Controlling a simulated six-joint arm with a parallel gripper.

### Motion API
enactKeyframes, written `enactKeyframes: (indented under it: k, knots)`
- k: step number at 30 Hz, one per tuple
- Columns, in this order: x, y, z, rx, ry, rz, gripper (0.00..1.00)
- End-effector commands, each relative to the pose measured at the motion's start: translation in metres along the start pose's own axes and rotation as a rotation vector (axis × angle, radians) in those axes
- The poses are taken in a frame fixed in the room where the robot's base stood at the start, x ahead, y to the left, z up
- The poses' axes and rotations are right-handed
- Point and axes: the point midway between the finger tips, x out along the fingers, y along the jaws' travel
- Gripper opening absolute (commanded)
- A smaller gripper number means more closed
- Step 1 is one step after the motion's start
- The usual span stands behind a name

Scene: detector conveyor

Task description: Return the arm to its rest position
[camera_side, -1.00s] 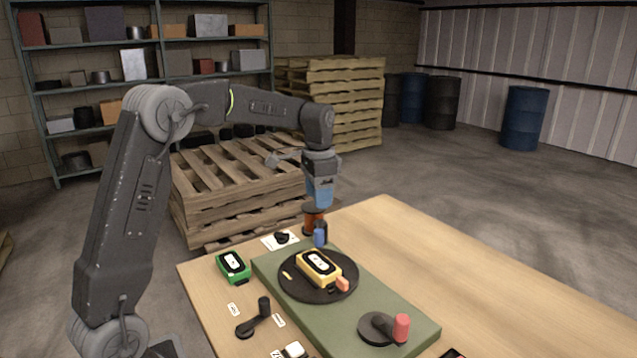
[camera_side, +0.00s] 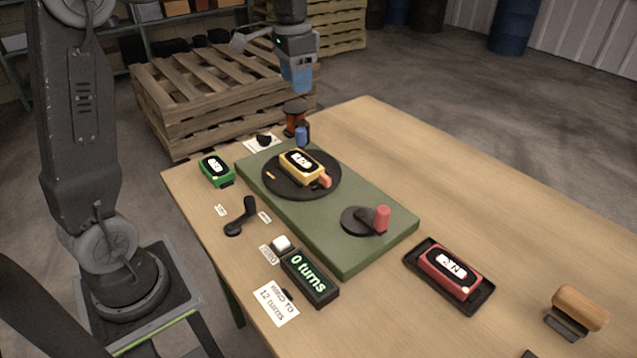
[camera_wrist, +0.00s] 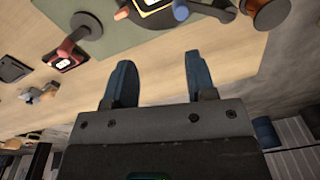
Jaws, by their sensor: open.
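My gripper (camera_side: 298,80) hangs above the far edge of the table (camera_side: 480,205) in the side view, pointing down and empty. Its tips are a little above an orange spool with a dark top (camera_side: 296,120), apart from it as far as I can tell. In the wrist view its two blue fingers (camera_wrist: 158,62) are spread with nothing between them. The upper arm runs out of the top of the side view.
A yellow detector (camera_side: 301,166) sits on a black turntable on a green base (camera_side: 345,262). A red-knobbed crank (camera_side: 382,218), green detector (camera_side: 216,170), red detector (camera_side: 450,270) in a tray, "0 turns" display (camera_side: 310,277) and wooden-handled tool (camera_side: 578,307) stand around. Pallets (camera_side: 225,95) lie behind.

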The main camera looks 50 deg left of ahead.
Motion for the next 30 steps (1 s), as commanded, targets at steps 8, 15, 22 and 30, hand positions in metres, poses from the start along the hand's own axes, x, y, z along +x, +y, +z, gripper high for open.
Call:
enactKeyframes:
  k: [8, 15, 22, 30]
  knots:
    - [-0.028, 0.095, 0.073, -0.091, 0.178, -0.055, 0.51]
    - [-0.012, 0.153, 0.142, -0.175, 0.333, -0.052, 0.51]
    - [0.009, 0.176, 0.178, -0.224, 0.414, -0.03, 0.51]
    - [0.013, 0.179, 0.183, -0.232, 0.424, -0.026, 0.51]
